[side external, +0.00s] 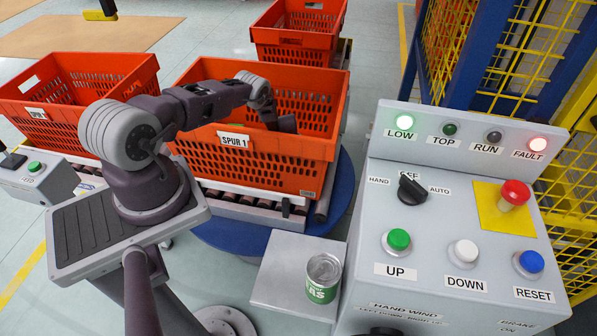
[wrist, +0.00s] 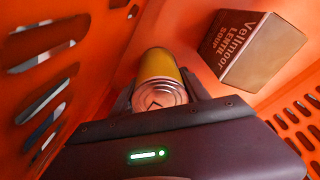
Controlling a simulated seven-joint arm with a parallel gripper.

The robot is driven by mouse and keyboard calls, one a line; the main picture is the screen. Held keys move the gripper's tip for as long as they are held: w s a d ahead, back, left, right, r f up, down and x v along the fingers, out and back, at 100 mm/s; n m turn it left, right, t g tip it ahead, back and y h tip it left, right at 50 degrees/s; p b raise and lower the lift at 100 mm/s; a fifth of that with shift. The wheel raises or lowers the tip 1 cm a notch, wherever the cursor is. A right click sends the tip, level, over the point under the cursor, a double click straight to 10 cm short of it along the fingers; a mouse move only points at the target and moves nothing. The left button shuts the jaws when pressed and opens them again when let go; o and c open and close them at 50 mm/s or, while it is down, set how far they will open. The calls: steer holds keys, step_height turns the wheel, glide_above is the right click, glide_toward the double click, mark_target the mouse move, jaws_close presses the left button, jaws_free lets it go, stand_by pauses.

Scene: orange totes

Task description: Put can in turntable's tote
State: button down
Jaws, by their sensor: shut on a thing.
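A yellow can (wrist: 158,66) with a bare metal end lies between the fingers of my gripper (wrist: 160,88) in the wrist view, and the gripper is shut on it. In the side view my gripper (side external: 284,123) is down inside the orange tote marked SPUR 1 (side external: 250,158), which hides most of it and the can. This tote stands on rollers above a blue round turntable (side external: 225,236). A second can, with a green label (side external: 322,280), stands upright on a grey ledge beside the control panel, away from my gripper.
A brown lentil soup carton (wrist: 250,48) sits in the tote, right of the held can. Slotted orange walls stand close around my gripper. Other orange totes stand at left (side external: 75,70) and behind (side external: 297,35). A button panel (side external: 450,220) stands at right.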

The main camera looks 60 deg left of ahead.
steer(key=c, duration=0.6)
jaws_free()
steer(key=shift+o, duration=0.2)
steer(key=r, duration=0.4)
steer(key=s+r, duration=0.1)
steer(key=r, duration=0.7)
steer(key=shift+s, duration=0.35)
